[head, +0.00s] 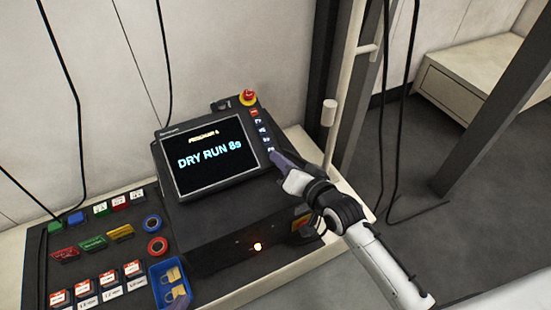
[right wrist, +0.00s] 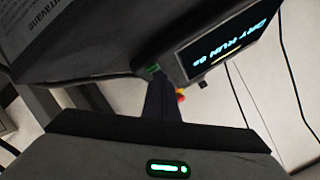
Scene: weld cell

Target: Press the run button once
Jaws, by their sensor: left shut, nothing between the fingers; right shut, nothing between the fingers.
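The pendant (head: 212,155) stands tilted on a dark box, its lit screen reading "DRY RUN" with a seconds figure. A column of small buttons (head: 263,131) runs down its right side; their labels are too small to read. I cannot pick out the run button for sure. My right gripper (head: 277,158) is shut and empty, its tips at the lower end of that column. In the right wrist view, the shut fingers (right wrist: 161,98) reach a green-lit button (right wrist: 153,69) at the pendant's edge; touching or just apart, I cannot tell.
A red emergency stop knob (head: 248,97) sits at the pendant's top right corner. A blue tray with padlocks (head: 154,283) and a board of tags (head: 92,238) lie to the left. A pale upright post (head: 329,112) stands just right of the pendant.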

